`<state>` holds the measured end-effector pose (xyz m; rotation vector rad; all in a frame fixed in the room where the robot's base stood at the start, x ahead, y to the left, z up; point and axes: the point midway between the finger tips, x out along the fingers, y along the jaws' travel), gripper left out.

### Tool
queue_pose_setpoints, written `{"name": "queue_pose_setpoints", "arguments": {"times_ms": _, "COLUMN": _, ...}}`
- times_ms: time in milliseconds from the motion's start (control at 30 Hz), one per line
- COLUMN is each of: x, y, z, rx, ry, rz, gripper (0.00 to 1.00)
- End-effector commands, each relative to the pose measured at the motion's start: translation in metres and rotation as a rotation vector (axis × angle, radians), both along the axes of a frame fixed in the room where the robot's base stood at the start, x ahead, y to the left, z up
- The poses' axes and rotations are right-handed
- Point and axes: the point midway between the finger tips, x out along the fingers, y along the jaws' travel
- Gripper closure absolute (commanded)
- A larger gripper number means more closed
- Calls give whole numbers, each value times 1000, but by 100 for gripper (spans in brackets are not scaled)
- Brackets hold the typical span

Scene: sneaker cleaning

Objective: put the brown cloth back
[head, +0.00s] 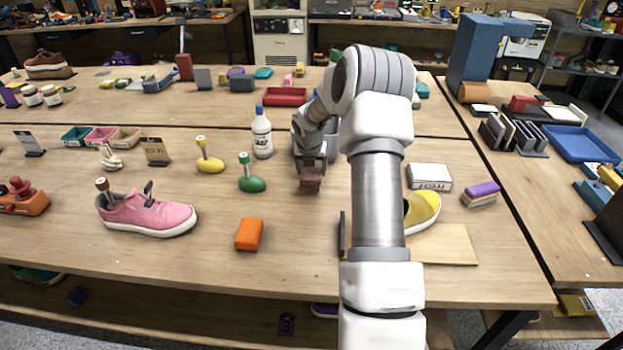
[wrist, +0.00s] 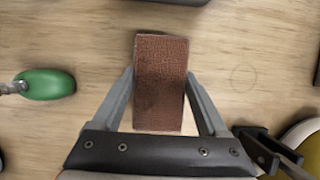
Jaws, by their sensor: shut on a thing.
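The brown cloth (wrist: 161,70) is a small textured brown block-like piece between the two fingers of my gripper (wrist: 160,105) in the wrist view. My gripper is shut on its sides. In the head view the brown cloth (head: 311,182) hangs below my gripper (head: 311,170), over the middle of the table. I cannot tell whether its lower end touches the wood.
A green-based tool (head: 252,183) stands left of the cloth, and a white bottle (head: 262,135) behind it. An orange block (head: 249,234) lies nearer the front. A yellow shoe (head: 424,210) is partly hidden by my arm. Bare wood (head: 295,235) lies in front of the cloth.

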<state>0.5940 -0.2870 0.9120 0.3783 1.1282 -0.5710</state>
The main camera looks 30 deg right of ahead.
Motion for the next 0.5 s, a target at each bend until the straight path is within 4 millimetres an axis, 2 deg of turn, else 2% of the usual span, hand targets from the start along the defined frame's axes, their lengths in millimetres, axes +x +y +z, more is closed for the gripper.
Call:
{"name": "queue_pose_setpoints", "arguments": {"times_ms": 100, "x": -1, "y": 1, "z": -21, "rx": 1, "ry": 4, "rz": 1, "gripper": 68}}
{"name": "queue_pose_setpoints", "arguments": {"times_ms": 200, "x": -1, "y": 0, "z": -32, "rx": 0, "ry": 2, "rz": 0, "gripper": 68}}
{"name": "queue_pose_setpoints", "arguments": {"times_ms": 500, "x": -1, "y": 0, "z": -34, "rx": 1, "ry": 1, "rz": 0, "gripper": 68}}
